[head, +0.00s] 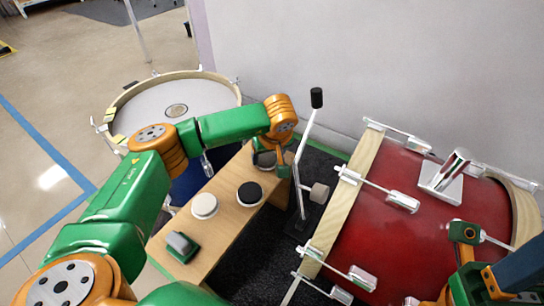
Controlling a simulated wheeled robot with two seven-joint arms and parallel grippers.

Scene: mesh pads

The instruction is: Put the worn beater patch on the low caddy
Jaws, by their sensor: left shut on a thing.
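The low caddy (225,215) is a long wooden bench left of the red bass drum. My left gripper (283,168) points down at its far end and is shut. Its fingertips are partly hidden by its own body. A dark, pale-edged round piece (264,159) shows beside the fingers at the caddy's far end. It may be the worn beater patch in my grip; I cannot tell whether it touches the wood. My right gripper (464,234) is over the red drum at lower right, its jaws unclear.
On the caddy are a black-topped disc (249,194), a white disc (205,206) and a green-and-grey block (183,246). A pedal beater (318,193) and upright rod (308,135) stand close right of my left gripper. A snare drum (150,105) is behind left.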

